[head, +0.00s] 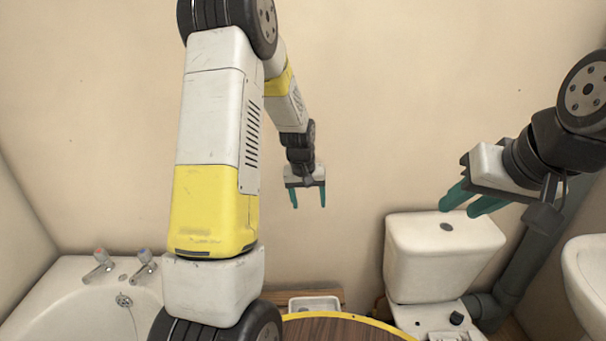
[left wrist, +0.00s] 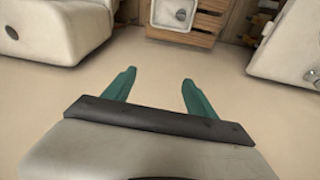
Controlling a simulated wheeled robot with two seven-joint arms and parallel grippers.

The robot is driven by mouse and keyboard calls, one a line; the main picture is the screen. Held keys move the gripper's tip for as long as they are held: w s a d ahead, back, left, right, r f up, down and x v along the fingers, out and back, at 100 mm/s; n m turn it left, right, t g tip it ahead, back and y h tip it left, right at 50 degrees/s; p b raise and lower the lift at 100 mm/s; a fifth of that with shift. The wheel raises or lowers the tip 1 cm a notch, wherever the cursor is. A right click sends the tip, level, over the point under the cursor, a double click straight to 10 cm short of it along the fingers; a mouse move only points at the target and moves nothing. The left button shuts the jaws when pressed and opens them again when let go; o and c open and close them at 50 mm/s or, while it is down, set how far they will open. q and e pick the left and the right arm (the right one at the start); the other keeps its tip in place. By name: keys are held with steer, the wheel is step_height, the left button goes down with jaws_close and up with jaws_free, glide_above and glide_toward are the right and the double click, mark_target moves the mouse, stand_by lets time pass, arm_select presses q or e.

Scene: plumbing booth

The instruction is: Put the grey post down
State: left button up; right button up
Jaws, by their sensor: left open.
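I see no grey post that I can pick out in either view. My left gripper (head: 308,198) is open, with its two teal fingers apart and pointing down in front of the wall. In the left wrist view its fingers (left wrist: 158,88) are spread with nothing between them. My right gripper (head: 458,210) is at the right, above the toilet cistern in the picture. Its teal fingers look apart, with nothing seen between them.
A round wooden top (head: 335,331) with a yellow rim is at the bottom. A white tray (head: 314,304) lies on slatted wood behind it. The cistern (head: 440,262), a grey pipe (head: 522,262), a basin (head: 588,270) and a bath (head: 75,295) stand around. The wall's middle is clear.

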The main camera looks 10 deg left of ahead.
arm_select(q)
steer(key=s+d+r+m+t+h, duration=0.1)
steer(key=s+r, duration=0.8)
steer(key=r, duration=0.2)
steer(key=s+d+r+m+t, duration=0.1)
steer(key=s+r+t, duration=0.1)
steer(key=s+r, duration=0.75)
steer(key=s+r+m, duration=0.1)
steer(key=s+r, duration=0.2)
steer(key=s, duration=0.6)
steer(key=shift+d+r+t, duration=0.3)
steer(key=shift+r, duration=0.1)
